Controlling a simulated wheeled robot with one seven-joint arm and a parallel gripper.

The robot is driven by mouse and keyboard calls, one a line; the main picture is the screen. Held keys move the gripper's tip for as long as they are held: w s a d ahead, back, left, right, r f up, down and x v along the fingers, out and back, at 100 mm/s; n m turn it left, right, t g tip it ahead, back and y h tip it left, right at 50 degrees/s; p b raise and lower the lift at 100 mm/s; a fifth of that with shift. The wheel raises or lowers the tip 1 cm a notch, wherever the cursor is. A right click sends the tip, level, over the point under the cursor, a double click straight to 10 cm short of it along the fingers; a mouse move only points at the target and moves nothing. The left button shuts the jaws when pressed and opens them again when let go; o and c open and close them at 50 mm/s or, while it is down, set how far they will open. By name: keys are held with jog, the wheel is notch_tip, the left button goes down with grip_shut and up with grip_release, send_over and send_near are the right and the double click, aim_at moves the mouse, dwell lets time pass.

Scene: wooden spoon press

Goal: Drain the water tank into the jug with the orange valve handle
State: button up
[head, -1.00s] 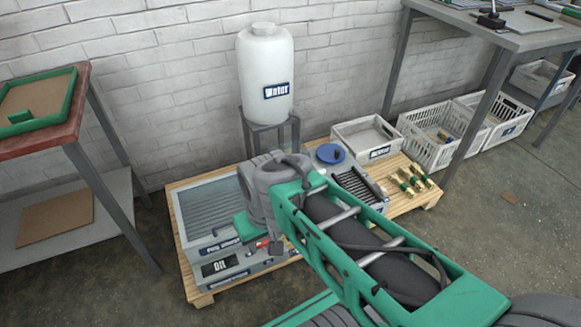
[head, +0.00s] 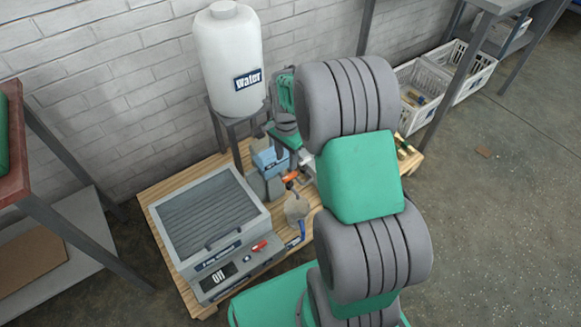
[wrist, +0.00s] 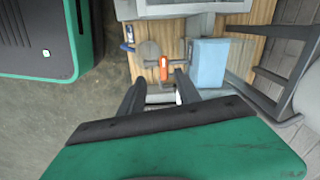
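The white water tank (head: 228,62), labelled "Water", stands upright on a grey metal stand. Below and to its right is the orange valve handle (head: 291,178), which also shows in the wrist view (wrist: 163,67). A small round greyish vessel (head: 297,208), which looks like the jug, sits just in front of the handle; it also shows in the wrist view (wrist: 148,50). My gripper (wrist: 157,83) is open, its two dark fingers apart. The orange handle appears between and just beyond the fingertips; contact cannot be told. In the head view my arm hides much of the gripper.
A light blue block (wrist: 208,62) is close to the handle. Tables stand left and right, with white crates (head: 470,70) beneath the right one.

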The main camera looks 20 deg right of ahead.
aim_at(290, 175)
jog(key=f, duration=0.1)
jog(key=w+d+f+m, duration=0.1)
jog(key=f+m, duration=0.1)
jog(key=shift+w+d, duration=0.2)
jog(key=shift+d, duration=0.15)
notch_tip(290, 175, down, 8)
jog(key=b, duration=0.3)
jog(key=shift+r, duration=0.2)
jog(key=shift+c, duration=0.2)
jog(key=shift+r, duration=0.1)
grip_shut()
